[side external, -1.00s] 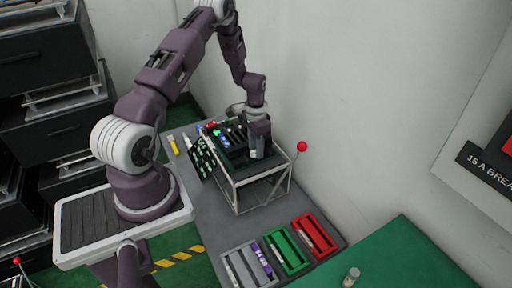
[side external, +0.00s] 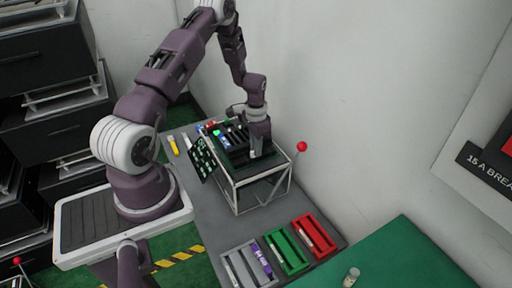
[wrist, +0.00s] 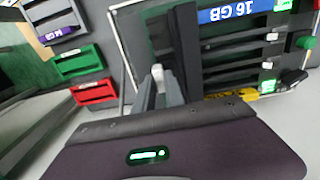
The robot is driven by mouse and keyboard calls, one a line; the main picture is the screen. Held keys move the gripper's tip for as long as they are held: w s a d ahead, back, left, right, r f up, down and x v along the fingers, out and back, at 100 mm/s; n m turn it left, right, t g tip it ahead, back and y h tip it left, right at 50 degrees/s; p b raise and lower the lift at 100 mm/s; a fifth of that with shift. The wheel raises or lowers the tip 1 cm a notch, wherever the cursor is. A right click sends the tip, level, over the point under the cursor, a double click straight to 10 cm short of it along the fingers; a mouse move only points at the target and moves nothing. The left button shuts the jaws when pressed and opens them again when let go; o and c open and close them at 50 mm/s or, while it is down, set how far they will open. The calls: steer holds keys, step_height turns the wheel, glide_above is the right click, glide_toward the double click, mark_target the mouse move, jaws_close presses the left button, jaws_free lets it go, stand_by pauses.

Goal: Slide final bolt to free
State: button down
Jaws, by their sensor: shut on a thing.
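The lever fixture is a dark slotted panel (side external: 236,142) on a white open frame (side external: 238,198) on the grey bench. My gripper (side external: 256,154) points down at the near right end of the panel. In the wrist view my gripper (wrist: 160,92) is shut on a small pale knob (wrist: 157,72), which looks like the bolt, beside a dark upright bar (wrist: 188,50). The fingers hide most of the bolt. Several pale latches, such as one latch (wrist: 271,37), show along the slots to the right.
Grey (side external: 232,272), green (side external: 281,259) and red (side external: 300,235) trays sit on the bench in front of the frame. The wall is close behind.

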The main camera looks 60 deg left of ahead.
stand_by(0.8)
steer(key=shift+d, duration=2.8)
steer(key=c, duration=1.4)
jaws_free()
steer(key=shift+r, duration=0.3)
step_height(320, 180, up, 7)
steer(key=shift+f, duration=0.2)
